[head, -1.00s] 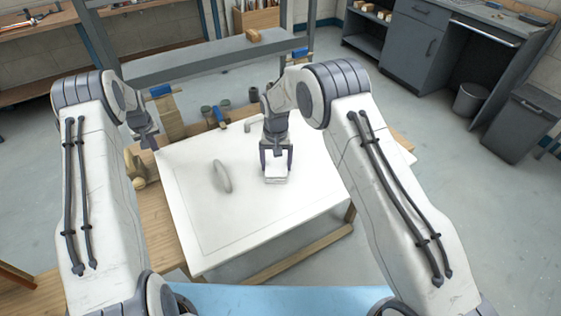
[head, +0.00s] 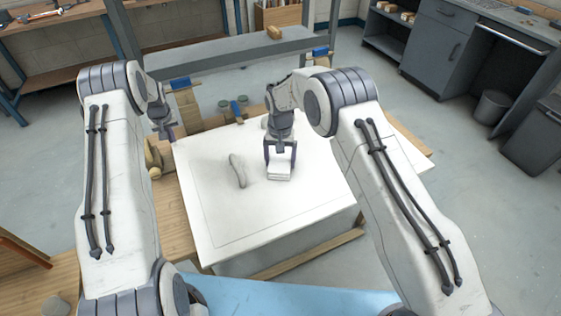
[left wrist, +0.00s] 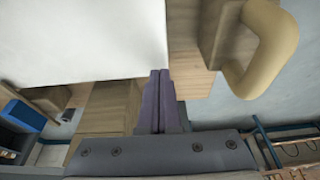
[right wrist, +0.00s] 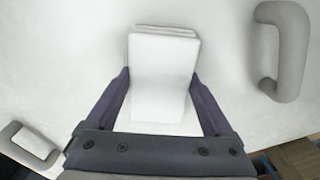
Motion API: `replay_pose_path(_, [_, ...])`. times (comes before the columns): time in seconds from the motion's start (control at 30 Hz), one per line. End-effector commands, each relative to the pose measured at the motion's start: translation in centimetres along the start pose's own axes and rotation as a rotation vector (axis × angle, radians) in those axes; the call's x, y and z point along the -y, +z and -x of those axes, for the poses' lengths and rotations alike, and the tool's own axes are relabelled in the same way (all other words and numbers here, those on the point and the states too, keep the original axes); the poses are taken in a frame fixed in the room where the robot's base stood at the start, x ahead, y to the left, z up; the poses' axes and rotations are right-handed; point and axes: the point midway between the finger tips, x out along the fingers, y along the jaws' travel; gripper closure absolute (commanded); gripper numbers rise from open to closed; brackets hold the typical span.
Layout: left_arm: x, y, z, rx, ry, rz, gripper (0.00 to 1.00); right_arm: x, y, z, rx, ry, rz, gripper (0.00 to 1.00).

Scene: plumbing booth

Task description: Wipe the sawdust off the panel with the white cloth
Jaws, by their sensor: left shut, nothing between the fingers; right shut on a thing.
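The white panel (head: 225,235) lies flat across the bench, with a grey handle-like loop (head: 237,170) on its face. That loop also shows in the right wrist view (right wrist: 290,50). My right gripper (head: 281,160) points down over the panel, shut on the folded white cloth (right wrist: 160,75). The cloth appears to rest on the panel, right of the loop; exact contact is hard to tell. My left gripper (head: 168,134) is shut and empty beyond the panel's far left corner, its fingertips together in the left wrist view (left wrist: 160,75). I cannot make out distinct sawdust.
A wooden bench (head: 175,220) shows left of the panel, with a tan curved handle (left wrist: 260,50) near its left edge. Blue-handled clamps (head: 237,112) and small grey-green jars stand behind the panel. A grey crossbar (head: 220,55) spans behind. The panel's front half is clear.

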Motion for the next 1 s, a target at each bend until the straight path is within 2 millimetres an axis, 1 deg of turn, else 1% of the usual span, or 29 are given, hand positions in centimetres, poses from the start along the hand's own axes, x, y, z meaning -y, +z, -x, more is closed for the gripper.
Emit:
replay_pose_path(0.3, [0.0,0.0,0.0,0.0,0.0,0.0,1.0,-2.4,-1.4,-0.1,0.0,0.0,-0.003,0.58])
replay_pose_path(0.57, [0.0,0.0,0.0,0.0,0.0,0.0,1.0,-3.2,-1.8,-0.2,0.0,0.001,-0.001,0.58])
replay_pose_path(0.9, [0.0,0.0,0.0,0.0,0.0,0.0,1.0,-5.7,-3.2,-0.2,0.001,0.001,-0.002,0.58])
replay_pose_path(1.0, [0.0,0.0,0.0,0.0,0.0,0.0,1.0,-5.9,-3.3,-0.1,0.0,0.001,-0.001,0.58])
